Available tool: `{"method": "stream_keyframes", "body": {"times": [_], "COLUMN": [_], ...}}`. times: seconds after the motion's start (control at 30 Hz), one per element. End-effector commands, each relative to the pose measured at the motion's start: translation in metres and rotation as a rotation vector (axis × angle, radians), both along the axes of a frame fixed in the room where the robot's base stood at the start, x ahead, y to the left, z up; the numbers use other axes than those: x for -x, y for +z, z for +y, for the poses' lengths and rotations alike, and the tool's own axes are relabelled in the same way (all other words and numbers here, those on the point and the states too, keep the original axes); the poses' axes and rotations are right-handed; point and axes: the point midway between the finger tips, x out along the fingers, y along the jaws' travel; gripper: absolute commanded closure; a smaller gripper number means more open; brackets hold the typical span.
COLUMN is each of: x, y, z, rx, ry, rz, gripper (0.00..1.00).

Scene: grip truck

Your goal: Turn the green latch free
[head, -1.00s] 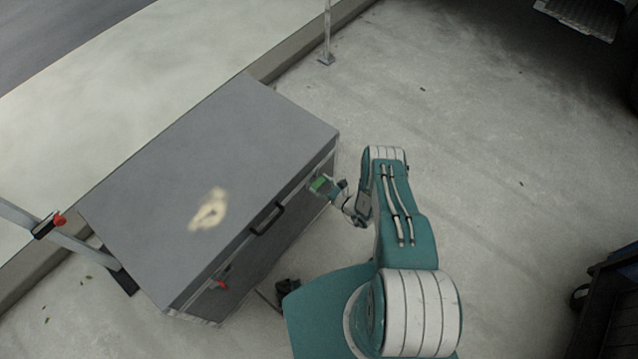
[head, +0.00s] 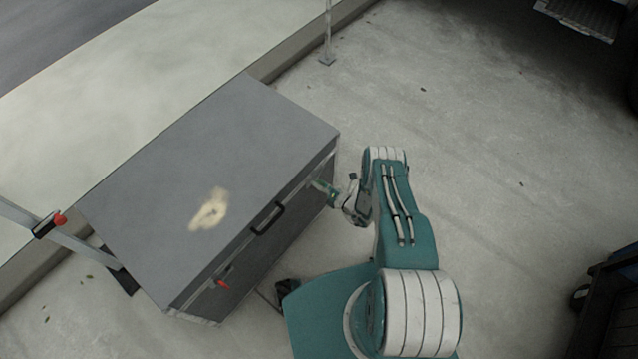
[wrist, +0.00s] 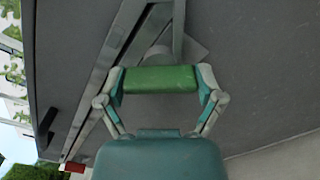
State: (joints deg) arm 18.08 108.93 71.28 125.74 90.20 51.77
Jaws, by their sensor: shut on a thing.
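The grey case (head: 215,160) stands on the ground with its latch side towards my arm. The green latch (wrist: 160,79) is in the middle of the wrist view, between my fingertips. My gripper (wrist: 159,84) is shut on it, with one finger at each end of the green piece. In the head view my gripper (head: 326,188) is at the case's front side, near its right end, and the latch is small and partly hidden there. A red latch (head: 222,283) sits at the left end of the same side and also shows in the wrist view (wrist: 72,167).
A black handle (head: 267,218) sticks out midway along the case's front. A dark crate (head: 610,310) is at lower right.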

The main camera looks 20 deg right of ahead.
Motion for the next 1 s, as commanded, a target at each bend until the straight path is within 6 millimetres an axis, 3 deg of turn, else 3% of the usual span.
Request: {"method": "stream_keyframes", "body": {"times": [0.5, 1.0], "x": [-0.0032, -0.0014], "y": [-0.0003, -0.0021], "z": [-0.0036, -0.0034], "rx": [-0.366, -0.537], "ry": [-0.011, -0.012], "rz": [0.269, 0.396], "gripper": [0.62, 0.62]}}
